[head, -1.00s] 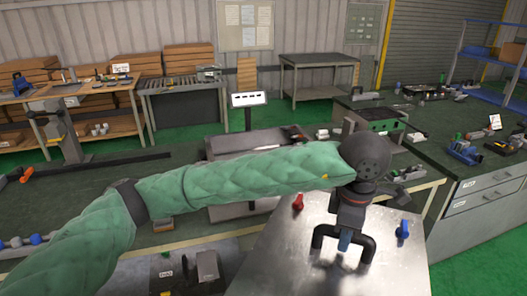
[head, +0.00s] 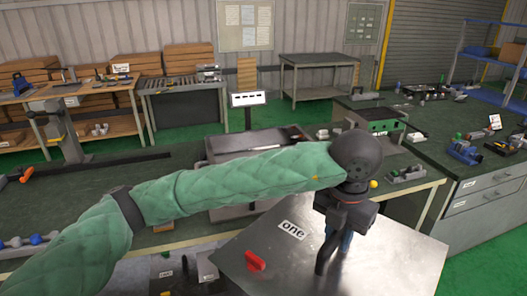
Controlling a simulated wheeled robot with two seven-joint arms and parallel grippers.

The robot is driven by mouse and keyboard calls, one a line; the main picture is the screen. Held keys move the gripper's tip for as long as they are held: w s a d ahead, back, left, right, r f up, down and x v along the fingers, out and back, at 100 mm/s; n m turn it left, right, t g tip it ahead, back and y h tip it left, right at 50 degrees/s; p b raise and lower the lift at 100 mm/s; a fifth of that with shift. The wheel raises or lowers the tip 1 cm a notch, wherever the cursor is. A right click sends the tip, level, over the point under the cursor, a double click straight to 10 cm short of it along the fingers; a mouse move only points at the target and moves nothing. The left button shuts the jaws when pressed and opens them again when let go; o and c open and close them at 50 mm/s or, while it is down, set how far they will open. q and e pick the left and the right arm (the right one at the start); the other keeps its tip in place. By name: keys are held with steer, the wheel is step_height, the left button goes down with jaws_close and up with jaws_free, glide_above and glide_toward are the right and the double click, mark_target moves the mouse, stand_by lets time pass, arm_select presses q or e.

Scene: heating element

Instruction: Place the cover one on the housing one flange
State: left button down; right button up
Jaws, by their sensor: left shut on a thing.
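Cover one (head: 400,255) is a grey metal plate with a label reading "one", a red knob and a dark handle (head: 323,256). It fills the lower right of the head view, close to me. My left gripper (head: 344,238) points down from above and is shut on the handle. The plate looks turned, with one corner toward the left. A grey box (head: 213,146) with a raised rim stands behind my left arm, which hides part of it; I cannot tell whether it is housing one. No flange shows clearly. My right gripper is out of view.
A small sign (head: 248,99) stands behind the grey box. Small parts lie on the right-hand bench (head: 440,140). Partly hidden fixtures (head: 207,268) sit low, just left of the plate.

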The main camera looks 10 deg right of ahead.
arm_select(q)
steer(key=n, duration=0.6)
steer(key=shift+a+r, duration=0.1)
steer(key=shift+a, duration=0.25)
steer(key=n, duration=0.5)
steer(key=shift+w+a+n, duration=0.1)
steer(key=shift+n, duration=0.3)
